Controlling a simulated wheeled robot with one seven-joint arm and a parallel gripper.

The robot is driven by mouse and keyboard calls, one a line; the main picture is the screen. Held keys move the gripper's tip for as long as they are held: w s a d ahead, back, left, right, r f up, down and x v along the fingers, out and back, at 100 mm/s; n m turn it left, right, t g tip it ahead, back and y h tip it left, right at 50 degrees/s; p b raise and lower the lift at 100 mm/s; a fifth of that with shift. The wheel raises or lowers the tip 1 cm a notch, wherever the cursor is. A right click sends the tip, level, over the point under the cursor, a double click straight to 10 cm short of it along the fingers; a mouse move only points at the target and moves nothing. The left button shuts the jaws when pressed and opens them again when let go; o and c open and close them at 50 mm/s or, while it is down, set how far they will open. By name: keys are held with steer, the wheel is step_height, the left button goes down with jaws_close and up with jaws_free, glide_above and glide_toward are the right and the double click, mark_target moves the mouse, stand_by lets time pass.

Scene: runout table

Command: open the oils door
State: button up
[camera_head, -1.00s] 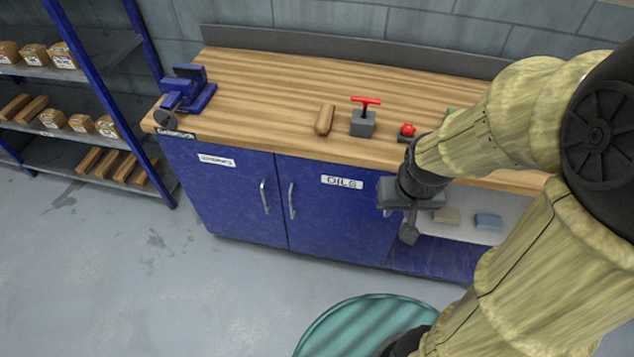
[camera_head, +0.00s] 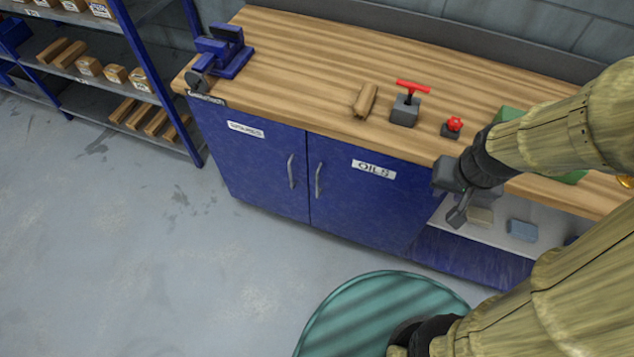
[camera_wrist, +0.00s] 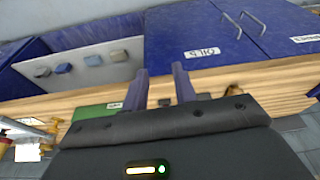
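The blue oils door (camera_head: 362,200) is the right one of two cabinet doors under the workbench. It is shut and carries a white label reading OILS. Its silver upright handle (camera_head: 318,180) sits near its left edge. In the wrist view the oils door (camera_wrist: 195,35) is upside down, with its handle (camera_wrist: 232,24) at the top. My gripper (camera_head: 455,205) is to the right of the oils door, in front of the open shelf bay, apart from the handle. In the wrist view its two fingers (camera_wrist: 163,88) stand apart with nothing between them.
The left blue door (camera_head: 262,165) is shut, with its own handle. The wooden benchtop (camera_head: 310,60) holds a blue vise (camera_head: 225,52), a red T-handle on a grey block (camera_head: 407,103) and a red knob (camera_head: 453,125). The shelf bay holds small blocks (camera_head: 523,230). Floor before the doors is clear.

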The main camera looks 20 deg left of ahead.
steer(key=w+a+f+t+b, duration=0.1)
steer(key=w+a+f+b, duration=0.2)
steer(key=a+f+b, duration=0.35)
steer(key=w+a+f+t+b, duration=0.1)
steer(key=w+a+f+b, duration=0.25)
steer(key=f, duration=0.55)
steer(key=n+t+y+b, duration=0.15)
steer(key=t+b, duration=1.15)
steer(key=b, duration=1.5)
glide_toward(317, 183)
steer(key=s, duration=0.7)
steer(key=shift+w+d+y, duration=0.15)
steer(key=shift+d+y, duration=0.1)
steer(key=shift+d, duration=0.2)
steer(key=w+b, duration=0.1)
steer(key=w, duration=0.4)
steer(key=w+a+b, duration=0.1)
steer(key=w, duration=0.5)
steer(key=w+a+b, duration=0.1)
steer(key=w+b, duration=0.1)
steer(key=w, duration=0.4)
steer(key=shift+w, duration=0.2)
